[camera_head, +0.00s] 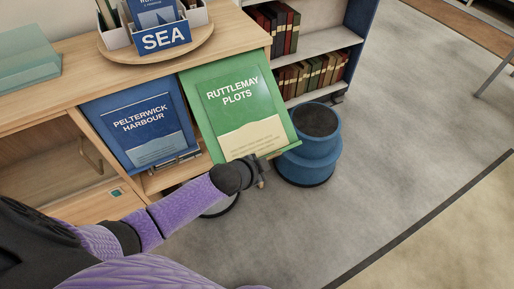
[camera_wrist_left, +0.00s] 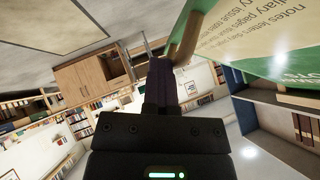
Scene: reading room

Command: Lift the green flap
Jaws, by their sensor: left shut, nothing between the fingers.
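The green flap (camera_head: 207,100), marked "RUTTLEMAY PLOTS", hangs on the front of the wooden cabinet. Its lower edge stands out from the cabinet, further than the blue flap beside it. My left gripper (camera_head: 261,174) is shut and empty at the flap's lower edge, near its middle right. In the left wrist view, the flap (camera_wrist_left: 240,35) fills the upper right, with a wooden lip on its edge. The shut fingers (camera_wrist_left: 160,75) are close to that lip; I cannot tell whether they touch. My right gripper is not in view.
The blue flap (camera_head: 139,122), "PELTERWICK HARBOUR", hangs to the left. A blue step stool (camera_head: 312,160) stands on the floor right of the green flap. A bookshelf (camera_head: 318,35) is behind it. A round tray (camera_head: 190,47) with a SEA sign is on the cabinet top. Floor at right is clear.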

